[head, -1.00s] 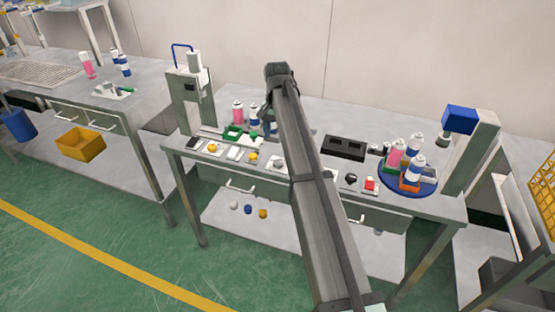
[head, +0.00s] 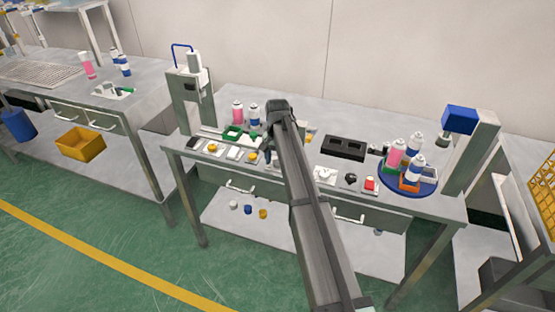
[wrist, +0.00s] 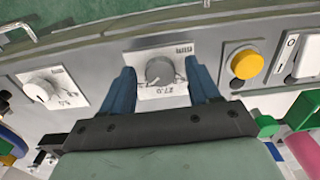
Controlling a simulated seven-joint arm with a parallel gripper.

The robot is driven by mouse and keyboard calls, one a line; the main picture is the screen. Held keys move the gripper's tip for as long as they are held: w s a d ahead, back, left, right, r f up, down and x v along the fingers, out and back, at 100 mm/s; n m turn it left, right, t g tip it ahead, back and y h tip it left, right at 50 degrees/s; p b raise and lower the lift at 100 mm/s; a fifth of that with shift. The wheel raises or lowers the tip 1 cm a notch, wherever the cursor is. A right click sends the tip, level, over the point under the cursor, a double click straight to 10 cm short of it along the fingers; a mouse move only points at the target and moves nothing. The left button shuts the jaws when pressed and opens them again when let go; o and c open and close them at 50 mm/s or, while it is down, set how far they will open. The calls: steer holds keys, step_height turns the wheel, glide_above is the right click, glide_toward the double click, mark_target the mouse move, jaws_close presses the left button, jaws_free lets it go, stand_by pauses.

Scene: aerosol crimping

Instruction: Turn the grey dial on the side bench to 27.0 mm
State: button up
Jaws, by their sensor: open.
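The grey dial (wrist: 159,71) sits on a pale square plate (wrist: 184,91) with small tick marks, a "mm" label and what looks like "27.0", all upside down in the wrist view. My gripper (wrist: 160,80) is open, with one blue finger on each side of the dial. I cannot tell whether the fingers touch it or which mark the dial points to. In the head view my gripper (head: 268,146) is over the front of the bench, and my arm hides the dial.
A white dial (wrist: 39,90) on a similar plate and a yellow button (wrist: 246,65) flank the grey dial. In the head view several cans stand on a blue turntable (head: 427,190) at right. Pink and blue cans (head: 238,113) stand behind the controls, and a black block (head: 343,149) lies right of my arm.

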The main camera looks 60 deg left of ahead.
steer(key=c, duration=1)
steer(key=shift+c, duration=0.2)
steer(key=shift+n, duration=0.4)
steer(key=n, duration=0.4)
steer(key=shift+w+n, duration=0.1)
steer(key=shift+n, duration=2.4)
steer(key=o, duration=1)
